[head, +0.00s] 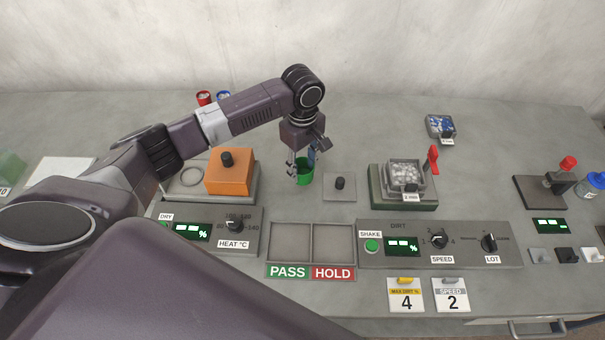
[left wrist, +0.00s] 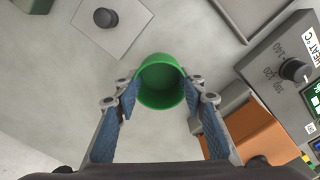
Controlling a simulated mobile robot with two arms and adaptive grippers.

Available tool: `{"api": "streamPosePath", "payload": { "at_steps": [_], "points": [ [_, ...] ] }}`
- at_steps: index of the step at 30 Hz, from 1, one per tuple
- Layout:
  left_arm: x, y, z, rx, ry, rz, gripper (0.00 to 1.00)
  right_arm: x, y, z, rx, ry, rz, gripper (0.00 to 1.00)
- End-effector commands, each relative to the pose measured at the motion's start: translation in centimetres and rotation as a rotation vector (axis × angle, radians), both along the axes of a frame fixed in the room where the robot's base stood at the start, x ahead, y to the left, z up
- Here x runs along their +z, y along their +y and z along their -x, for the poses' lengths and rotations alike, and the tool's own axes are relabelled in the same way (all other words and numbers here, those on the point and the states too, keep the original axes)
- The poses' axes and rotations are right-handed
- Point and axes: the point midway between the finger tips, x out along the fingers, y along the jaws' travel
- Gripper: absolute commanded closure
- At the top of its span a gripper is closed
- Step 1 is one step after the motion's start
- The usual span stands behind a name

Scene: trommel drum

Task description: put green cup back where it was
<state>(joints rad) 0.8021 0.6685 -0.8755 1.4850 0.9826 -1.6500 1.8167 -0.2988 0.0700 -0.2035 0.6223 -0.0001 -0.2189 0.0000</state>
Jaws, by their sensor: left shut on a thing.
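The green cup (head: 304,172) is between the fingers of my left gripper (head: 302,168) in the head view, near the table top between the orange block and a square plate with a black knob. In the left wrist view the green cup (left wrist: 160,82) shows its open mouth, and the blue-padded fingers of my left gripper (left wrist: 163,95) close on its two sides. The cup looks empty. Whether its base touches the table is hard to tell. My right gripper is not in view.
The orange block (head: 229,172) on the heater unit stands left of the cup. The knobbed plate (head: 339,187) lies close on its right. PASS and HOLD trays (head: 290,243) are in front. Red (head: 204,98) and blue (head: 223,97) cups stand behind my arm. The table behind the knobbed plate is clear.

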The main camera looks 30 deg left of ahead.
Motion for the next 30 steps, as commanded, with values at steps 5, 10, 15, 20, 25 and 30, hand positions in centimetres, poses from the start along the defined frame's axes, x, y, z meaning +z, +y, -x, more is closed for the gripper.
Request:
{"api": "streamPosePath", "payload": {
  "at_steps": [5,10,15,20,25,30],
  "points": [
    [-2.7,0.0,0.1,0.001,0.004,0.000,0.87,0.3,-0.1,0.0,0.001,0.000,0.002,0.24],
    [-4.0,0.0,0.1,0.000,0.002,-0.001,0.87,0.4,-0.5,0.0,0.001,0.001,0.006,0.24],
    [-4.0,0.0,0.1,0.000,0.002,-0.001,0.87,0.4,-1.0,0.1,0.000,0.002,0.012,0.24],
    [-4.2,0.0,0.1,0.000,0.002,-0.001,0.87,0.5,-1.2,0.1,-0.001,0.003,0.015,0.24],
    [-4.2,0.0,0.1,0.000,0.001,0.000,0.44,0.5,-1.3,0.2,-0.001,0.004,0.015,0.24],
    [-4.2,0.0,0.1,0.000,0.002,-0.001,0.44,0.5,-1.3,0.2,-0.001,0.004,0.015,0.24]
  ]
}}
